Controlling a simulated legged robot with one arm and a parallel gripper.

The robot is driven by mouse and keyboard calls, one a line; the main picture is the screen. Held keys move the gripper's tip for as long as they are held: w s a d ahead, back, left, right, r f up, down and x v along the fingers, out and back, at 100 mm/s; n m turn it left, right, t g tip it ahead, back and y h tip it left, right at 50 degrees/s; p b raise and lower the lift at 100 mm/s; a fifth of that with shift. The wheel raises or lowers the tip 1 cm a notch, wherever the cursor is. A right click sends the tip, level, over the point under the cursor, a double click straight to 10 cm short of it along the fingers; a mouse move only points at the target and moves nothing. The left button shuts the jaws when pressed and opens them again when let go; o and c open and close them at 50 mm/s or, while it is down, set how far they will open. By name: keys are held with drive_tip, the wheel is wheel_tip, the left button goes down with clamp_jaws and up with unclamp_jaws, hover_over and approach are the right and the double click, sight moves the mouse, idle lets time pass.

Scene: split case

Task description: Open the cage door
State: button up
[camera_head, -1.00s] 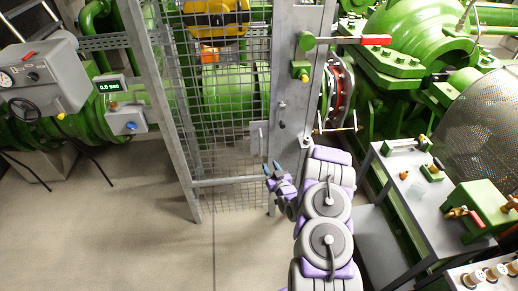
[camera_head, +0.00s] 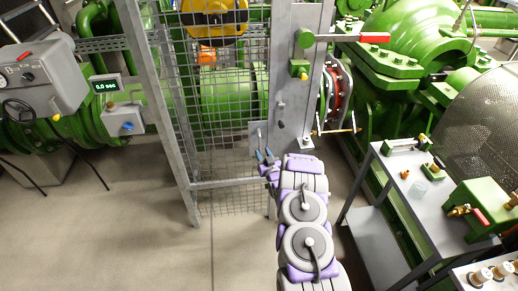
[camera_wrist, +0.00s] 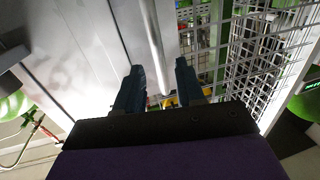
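The cage door (camera_head: 228,183) is a grey metal frame with wire mesh and looks closed against the grey post (camera_head: 296,80). A small plate with a handle (camera_head: 256,134) sits at its right edge, low down. My gripper (camera_head: 265,155) is in front of and just below this plate. In the wrist view, my gripper (camera_wrist: 158,75) has its two dark fingers apart. A pale upright bar (camera_wrist: 155,40) shows between the fingertips, with gaps on both sides. I cannot tell how far beyond the fingertips the bar is. The mesh (camera_wrist: 265,40) is to its right.
A grey workbench (camera_head: 405,205) with green valve parts stands right of my arm. A control box (camera_head: 42,80) and green pipework are at the left. A lever with a red grip (camera_head: 374,37) sticks out from the post. The floor (camera_head: 110,225) at front left is clear.

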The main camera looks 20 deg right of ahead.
sight(260, 147)
drive_tip(key=w, duration=0.3)
drive_tip(key=w+b, duration=0.1)
drive_tip(key=shift+w+d+f, duration=0.1)
drive_tip(key=shift+w+d, duration=0.1)
drive_tip(key=shift+d, duration=0.15)
drive_tip(key=shift+w, duration=0.6)
clamp_jaws()
